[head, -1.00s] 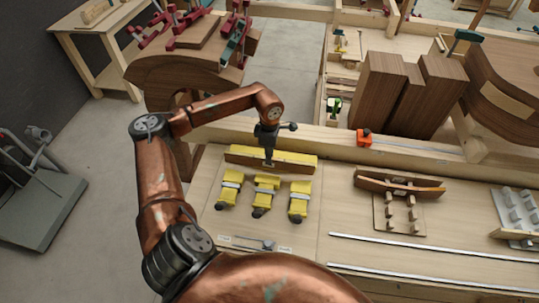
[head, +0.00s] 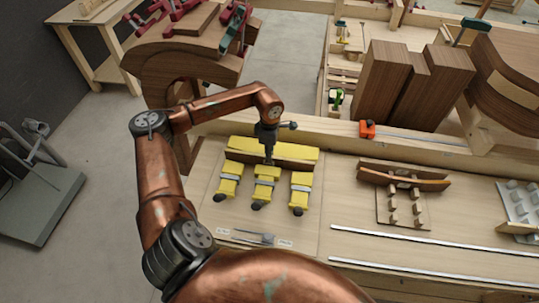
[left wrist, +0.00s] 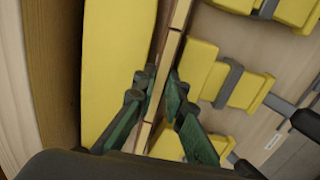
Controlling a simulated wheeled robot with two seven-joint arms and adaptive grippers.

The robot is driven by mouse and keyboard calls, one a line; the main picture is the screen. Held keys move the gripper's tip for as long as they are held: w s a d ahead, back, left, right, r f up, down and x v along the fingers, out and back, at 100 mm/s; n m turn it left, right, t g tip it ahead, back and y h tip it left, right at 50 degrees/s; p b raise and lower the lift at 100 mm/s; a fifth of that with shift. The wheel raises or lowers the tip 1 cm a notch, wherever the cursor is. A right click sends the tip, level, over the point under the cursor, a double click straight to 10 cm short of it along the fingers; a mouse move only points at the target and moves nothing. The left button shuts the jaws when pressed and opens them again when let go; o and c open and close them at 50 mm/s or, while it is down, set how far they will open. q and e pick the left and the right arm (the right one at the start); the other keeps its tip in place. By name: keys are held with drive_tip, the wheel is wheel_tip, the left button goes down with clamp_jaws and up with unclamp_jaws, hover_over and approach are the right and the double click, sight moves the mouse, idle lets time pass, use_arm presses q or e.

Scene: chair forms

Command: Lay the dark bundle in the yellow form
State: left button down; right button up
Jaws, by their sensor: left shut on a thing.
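The yellow form (head: 300,153) is a long yellow block at the back of the near board, with several yellow clamps (head: 266,175) in front of it. The dark bundle (head: 233,157) is a thin brown strip, low between the block and the clamps. My left gripper (head: 269,159) reaches down from above and is shut on its middle. In the left wrist view the green fingers (left wrist: 160,100) pinch the bundle (left wrist: 173,50), which runs along the yellow block (left wrist: 115,50). I cannot tell whether it touches the block or rests on the board. My right gripper is out of view.
A peg rack (head: 402,207) with curved dark strips stands to the right. Two metal rails (head: 420,233) lie across the front. An orange tool (head: 367,129) sits on the back beam. Tall dark blocks (head: 385,85) stand behind. The board between clamps and rack is clear.

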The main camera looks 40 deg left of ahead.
use_arm(q)
drive_tip(key=shift+f, duration=0.25)
drive_tip(key=c, duration=1.9)
unclamp_jaws()
drive_tip(key=shift+r, duration=0.1)
wheel_tip(320, 180, up, 12)
